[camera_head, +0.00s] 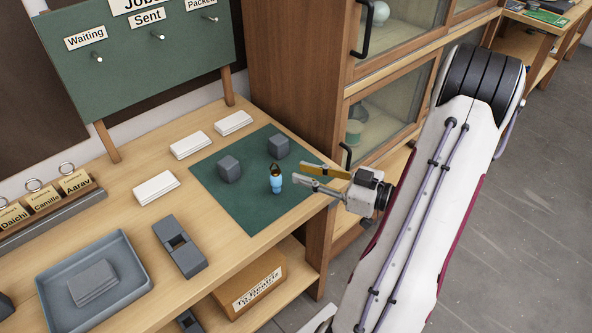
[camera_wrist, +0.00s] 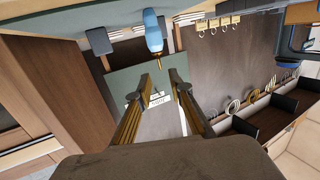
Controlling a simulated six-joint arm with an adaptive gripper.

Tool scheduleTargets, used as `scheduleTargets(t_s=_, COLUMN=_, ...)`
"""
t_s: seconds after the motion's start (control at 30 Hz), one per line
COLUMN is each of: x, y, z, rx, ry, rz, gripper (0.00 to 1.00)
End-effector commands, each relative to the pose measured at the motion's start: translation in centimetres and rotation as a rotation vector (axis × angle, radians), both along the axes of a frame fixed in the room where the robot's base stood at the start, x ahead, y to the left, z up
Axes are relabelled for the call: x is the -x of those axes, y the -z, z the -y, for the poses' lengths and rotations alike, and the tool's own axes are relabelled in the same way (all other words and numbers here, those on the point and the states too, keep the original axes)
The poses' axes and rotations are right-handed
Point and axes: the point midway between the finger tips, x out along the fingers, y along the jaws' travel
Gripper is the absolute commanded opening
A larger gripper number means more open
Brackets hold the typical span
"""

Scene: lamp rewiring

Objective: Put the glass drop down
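The glass drop (camera_head: 276,184), light blue with a dark and gold top, stands upright on the green mat (camera_head: 240,206) near its right side. In the wrist view the glass drop (camera_wrist: 153,30) shows upside down, beyond the fingertips. My gripper (camera_head: 297,174) is just right of the drop, its fingers pointing left towards it. In the wrist view my gripper (camera_wrist: 159,82) has its two fingers apart with nothing between them. No contact with the drop is visible.
Two grey blocks (camera_head: 229,169) (camera_head: 278,146) stand on the mat, behind the drop. White blocks (camera_head: 156,187) and a grey holder (camera_head: 180,247) lie left of the mat. A blue-grey tray (camera_head: 125,297) is at the front left. A wooden cabinet (camera_head: 298,70) rises behind the mat.

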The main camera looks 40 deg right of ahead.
Motion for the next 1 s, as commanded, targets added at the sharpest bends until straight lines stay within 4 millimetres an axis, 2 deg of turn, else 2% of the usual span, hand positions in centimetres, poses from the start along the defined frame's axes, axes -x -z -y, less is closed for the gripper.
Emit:
scheduleTargets(t_s=0.13, x=1.3, y=-0.1, z=0.6, rx=0.0, ry=0.002, rz=0.0, gripper=0.21)
scheduleTargets(t_s=0.33, x=2.2, y=-0.2, z=0.9, rx=0.0, ry=0.001, rz=-0.001, gripper=0.21)
scheduleTargets(t_s=1.0, x=2.3, y=-0.2, z=1.0, rx=0.0, ry=0.0, rz=-0.001, gripper=0.21)
